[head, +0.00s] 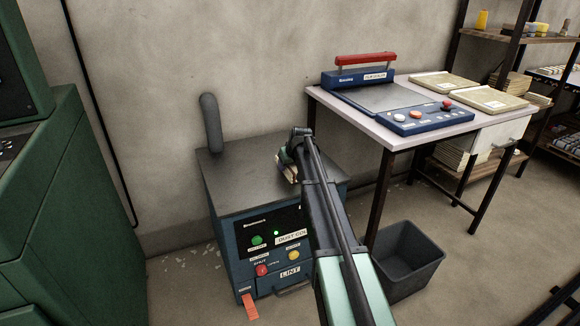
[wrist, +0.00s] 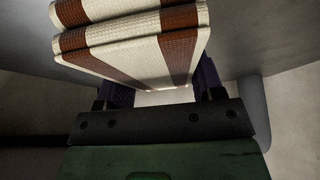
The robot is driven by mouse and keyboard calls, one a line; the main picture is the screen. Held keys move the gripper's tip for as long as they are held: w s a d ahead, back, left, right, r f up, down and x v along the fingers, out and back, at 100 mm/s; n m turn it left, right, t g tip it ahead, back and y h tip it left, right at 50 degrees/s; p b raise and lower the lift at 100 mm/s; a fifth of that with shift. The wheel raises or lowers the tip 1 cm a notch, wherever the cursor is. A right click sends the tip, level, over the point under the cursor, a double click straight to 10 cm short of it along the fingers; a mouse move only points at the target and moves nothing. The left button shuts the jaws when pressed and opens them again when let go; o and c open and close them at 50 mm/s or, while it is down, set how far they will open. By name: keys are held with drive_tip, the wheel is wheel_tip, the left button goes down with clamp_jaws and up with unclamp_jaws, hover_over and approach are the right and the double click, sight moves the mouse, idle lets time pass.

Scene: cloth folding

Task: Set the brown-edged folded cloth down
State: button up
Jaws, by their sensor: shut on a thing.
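The folded cloth (wrist: 130,48) is cream with brown bands along its edges and shows as a thick stack of layers in the wrist view. My gripper (wrist: 158,95) is shut on it, with one dark finger at each side. In the head view my gripper (head: 287,160) is over the right part of the grey top of the blue dust collector cabinet (head: 235,165). Only a small part of the cloth (head: 286,172) shows there, as my arm hides the rest. I cannot tell whether the cloth touches the cabinet top.
A grey pipe (head: 210,122) rises from the cabinet's back left. The left of its top is clear. A table (head: 345,108) with a blue and red sealing machine (head: 400,105) and trays (head: 488,98) stands at the right. A dark bin (head: 408,262) is below it. A green machine (head: 50,200) stands left.

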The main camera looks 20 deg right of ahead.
wheel_tip(320, 180, up, 20)
drive_tip(key=p, duration=2)
drive_tip(key=shift+r, duration=0.15)
